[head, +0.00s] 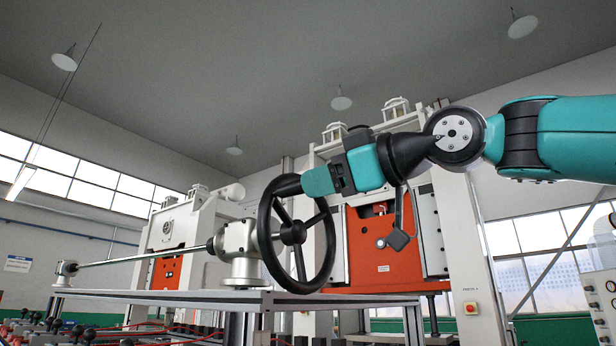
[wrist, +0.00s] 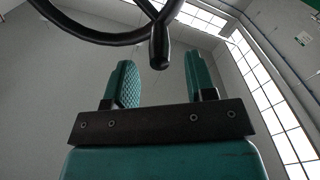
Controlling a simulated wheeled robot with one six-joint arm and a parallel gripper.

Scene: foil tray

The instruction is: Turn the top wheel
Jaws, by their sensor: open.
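The top wheel is a black spoked handwheel (head: 293,232) that stands upright on a grey metal gearbox (head: 237,250) in the head view. Part of its rim (wrist: 100,38) and a spoke cross the top of the wrist view. A black crank handle (head: 286,186) sticks out from the top of the rim toward my gripper. My gripper (head: 308,182) is at the upper right of the wheel, level with the handle. In the wrist view my gripper (wrist: 159,62) is open, and the handle's rounded end (wrist: 159,55) lies between the teal fingertips, with gaps on both sides.
A long metal shaft (head: 140,257) runs left from the gearbox above a grey metal frame (head: 200,297). A white machine with an orange panel (head: 385,245) stands behind the wheel. Red cables and black knobs fill the lower left. The space above the wheel is free.

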